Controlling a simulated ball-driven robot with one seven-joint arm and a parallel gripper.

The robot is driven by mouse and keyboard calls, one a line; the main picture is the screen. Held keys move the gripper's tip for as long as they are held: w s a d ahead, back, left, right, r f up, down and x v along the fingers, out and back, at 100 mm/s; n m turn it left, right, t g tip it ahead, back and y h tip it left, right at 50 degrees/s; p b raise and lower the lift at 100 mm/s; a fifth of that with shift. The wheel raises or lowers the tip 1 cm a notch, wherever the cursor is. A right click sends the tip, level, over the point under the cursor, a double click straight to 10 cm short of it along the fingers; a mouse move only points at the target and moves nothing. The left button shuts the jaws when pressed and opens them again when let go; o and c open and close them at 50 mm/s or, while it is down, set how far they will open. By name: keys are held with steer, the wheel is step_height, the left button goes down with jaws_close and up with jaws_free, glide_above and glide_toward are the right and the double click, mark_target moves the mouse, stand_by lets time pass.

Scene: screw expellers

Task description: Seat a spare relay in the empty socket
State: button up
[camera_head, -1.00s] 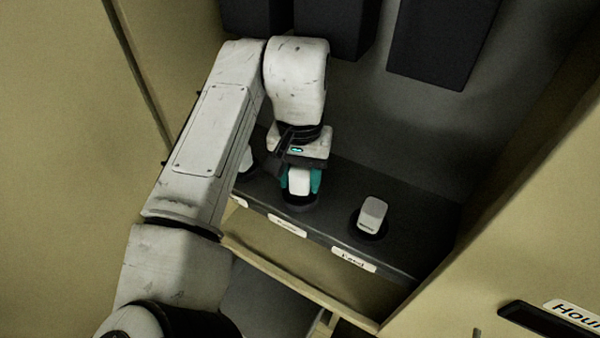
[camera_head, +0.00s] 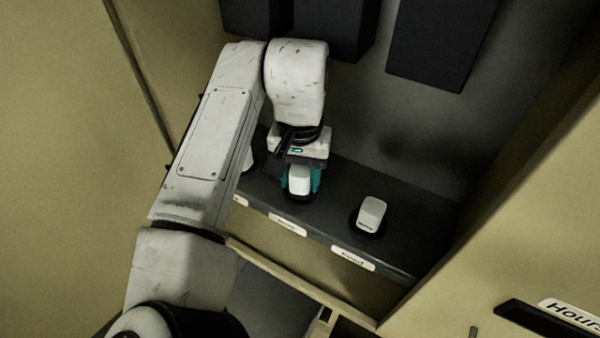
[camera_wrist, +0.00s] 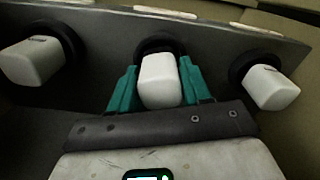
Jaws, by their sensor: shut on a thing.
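My gripper (camera_head: 300,182) is shut on a pale, rounded relay (camera_head: 299,180). Its teal fingers grip the relay's two sides. The relay stands over the middle dark round socket (camera_wrist: 160,43) on the shelf. In the wrist view the relay (camera_wrist: 161,82) lies between the fingers, in line with that socket; whether it is fully down in it I cannot tell. A similar relay (camera_head: 372,213) stands in the socket to the right. Another relay (camera_head: 247,160) to the left is mostly hidden behind my arm. The wrist view shows both neighbours, one at each side.
The dark shelf (camera_head: 415,245) has white labels (camera_head: 353,258) along its front edge. Dark boxes (camera_head: 440,45) hang above at the back. Tan cabinet walls (camera_head: 530,220) close in on both sides. Bare shelf lies between the held relay and the right one.

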mark_target(300, 170)
steer(key=shift+f, duration=0.65)
steer(key=o, duration=0.8)
step_height(300, 170, up, 6)
steer(key=p, duration=0.5)
steer(key=shift+r, duration=2.55)
